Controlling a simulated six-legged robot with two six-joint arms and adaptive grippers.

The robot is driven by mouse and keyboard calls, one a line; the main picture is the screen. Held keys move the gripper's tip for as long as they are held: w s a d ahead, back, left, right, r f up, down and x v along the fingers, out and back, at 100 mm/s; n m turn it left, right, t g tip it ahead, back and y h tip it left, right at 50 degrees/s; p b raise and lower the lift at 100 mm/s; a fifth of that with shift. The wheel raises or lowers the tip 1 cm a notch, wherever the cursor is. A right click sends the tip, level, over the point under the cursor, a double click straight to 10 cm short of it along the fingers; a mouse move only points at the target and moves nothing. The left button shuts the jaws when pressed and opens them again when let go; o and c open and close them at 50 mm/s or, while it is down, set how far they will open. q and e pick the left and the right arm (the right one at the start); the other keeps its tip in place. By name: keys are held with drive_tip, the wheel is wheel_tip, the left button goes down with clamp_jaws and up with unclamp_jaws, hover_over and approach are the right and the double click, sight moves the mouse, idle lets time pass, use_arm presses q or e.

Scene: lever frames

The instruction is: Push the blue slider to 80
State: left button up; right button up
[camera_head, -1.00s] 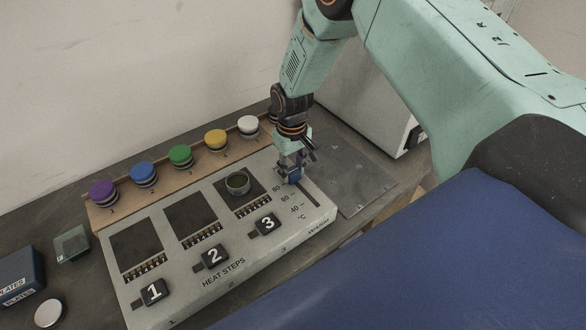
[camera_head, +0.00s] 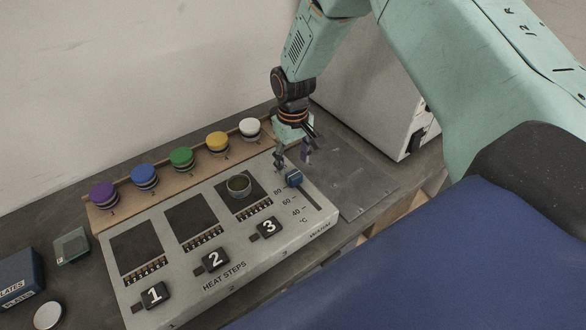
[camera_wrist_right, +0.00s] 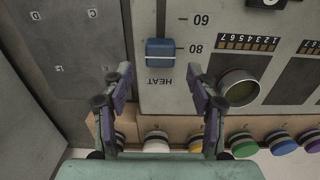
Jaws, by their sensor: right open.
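The blue slider (camera_head: 293,178) sits at the upper end of its slot on the grey heat-step panel (camera_head: 190,283), beside the 80 mark. In the right wrist view the blue slider (camera_wrist_right: 160,52) is level with the printed 80, between and ahead of the fingertips. My right gripper (camera_head: 292,163) is open and empty, just above and behind the slider, apart from it. In the right wrist view its two fingers (camera_wrist_right: 160,82) stand wide apart. My left gripper is not in view.
A row of coloured knobs, including a white one (camera_head: 249,127), stands behind the panel. A small round dish (camera_head: 238,186) rests on the third plate. A metal plate (camera_head: 350,180) lies right of the panel, with a white box (camera_head: 365,105) behind it.

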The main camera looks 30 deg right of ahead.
sight(293, 174)
wheel_tip(293, 174, up, 8)
drive_tip(key=shift+s, duration=0.25)
idle(0.4)
drive_tip(key=shift+f, duration=0.1)
